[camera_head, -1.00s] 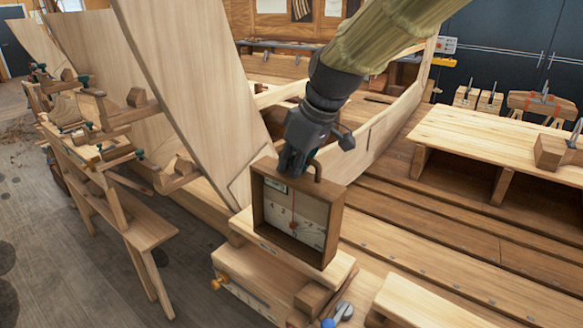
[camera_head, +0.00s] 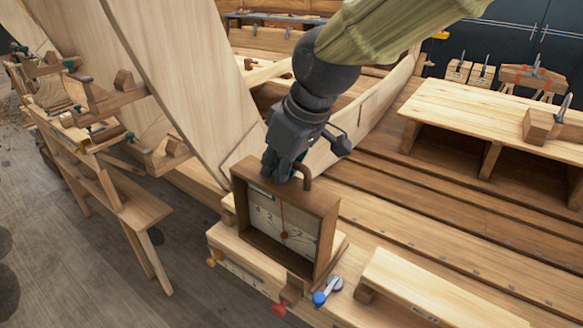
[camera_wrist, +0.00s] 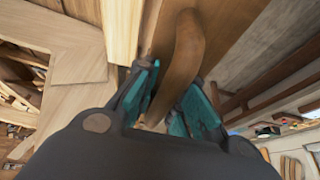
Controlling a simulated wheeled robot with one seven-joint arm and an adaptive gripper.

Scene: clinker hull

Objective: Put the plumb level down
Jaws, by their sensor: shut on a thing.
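The plumb level is a square wooden box frame (camera_head: 283,222) with a white numbered dial, a red needle and a curved wooden handle on top. It stands upright over a pale wooden block (camera_head: 240,255) at the hull's near end. Whether its base touches the block, I cannot tell. My gripper (camera_head: 281,178) is above the box and shut on its handle. In the wrist view, the brown handle (camera_wrist: 185,50) runs between my gripper's teal-lined fingers (camera_wrist: 175,105). The lower front of the box is partly next to a red clamp knob.
A red knob (camera_head: 282,306) and a blue-tipped clamp (camera_head: 327,291) sit just below the box. Tall hull planks (camera_head: 185,85) rise at left. A bench (camera_head: 500,125) stands at right, and a long pale board (camera_head: 440,290) lies at lower right.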

